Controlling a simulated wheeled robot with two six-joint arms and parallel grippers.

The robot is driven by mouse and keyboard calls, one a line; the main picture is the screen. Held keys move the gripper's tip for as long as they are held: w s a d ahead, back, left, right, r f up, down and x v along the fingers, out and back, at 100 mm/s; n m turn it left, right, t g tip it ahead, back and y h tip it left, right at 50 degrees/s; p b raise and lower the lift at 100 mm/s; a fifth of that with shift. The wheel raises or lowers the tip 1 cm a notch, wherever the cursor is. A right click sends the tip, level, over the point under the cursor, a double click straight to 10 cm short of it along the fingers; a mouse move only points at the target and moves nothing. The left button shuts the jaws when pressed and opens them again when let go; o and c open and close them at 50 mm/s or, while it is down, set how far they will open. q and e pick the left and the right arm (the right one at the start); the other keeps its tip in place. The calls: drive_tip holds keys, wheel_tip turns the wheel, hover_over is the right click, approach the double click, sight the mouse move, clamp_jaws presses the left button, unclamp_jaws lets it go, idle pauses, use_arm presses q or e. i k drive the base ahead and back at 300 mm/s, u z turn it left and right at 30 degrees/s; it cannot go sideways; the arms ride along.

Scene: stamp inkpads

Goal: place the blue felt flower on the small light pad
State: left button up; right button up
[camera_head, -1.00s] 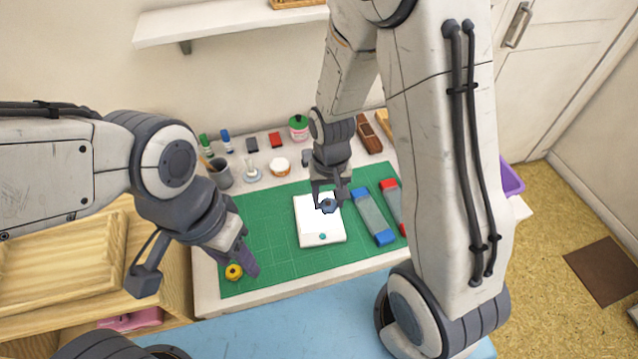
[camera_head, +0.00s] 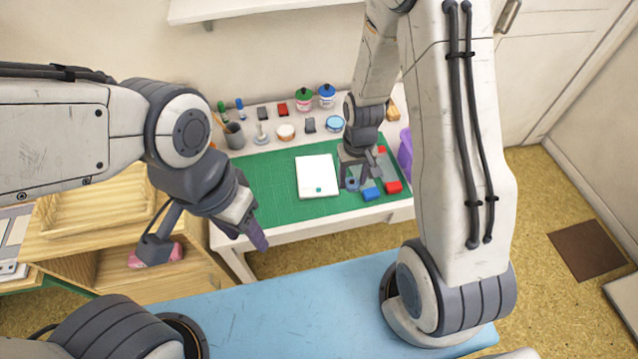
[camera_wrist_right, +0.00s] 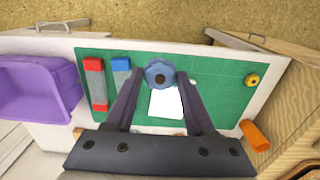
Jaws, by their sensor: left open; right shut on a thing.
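The blue felt flower (camera_head: 351,184) is held between the fingertips of my right gripper (camera_head: 354,178), above the green mat. In the right wrist view the flower (camera_wrist_right: 160,73) sits at the fingertips and covers part of the white pad (camera_wrist_right: 165,104). In the head view the white pad (camera_head: 316,172) lies flat on the mat just left of the right gripper, with a teal dot near its front edge. The gap between flower and mat cannot be judged. My left gripper (camera_head: 254,232) is open and empty in front of the mat's left part.
The green mat (camera_head: 275,190) is clear left of the pad. Blue-ended and red-ended inkpads (camera_wrist_right: 121,66) (camera_wrist_right: 94,66) lie beside the right gripper. A purple bin (camera_wrist_right: 38,88) stands past them. Jars and stamps line the back. A yellow ring (camera_wrist_right: 252,80) lies on the mat.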

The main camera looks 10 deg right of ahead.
sight(316, 173)
drive_tip(key=z, duration=1.45)
drive_tip(key=i, duration=0.7)
drive_tip(key=u, duration=1.45)
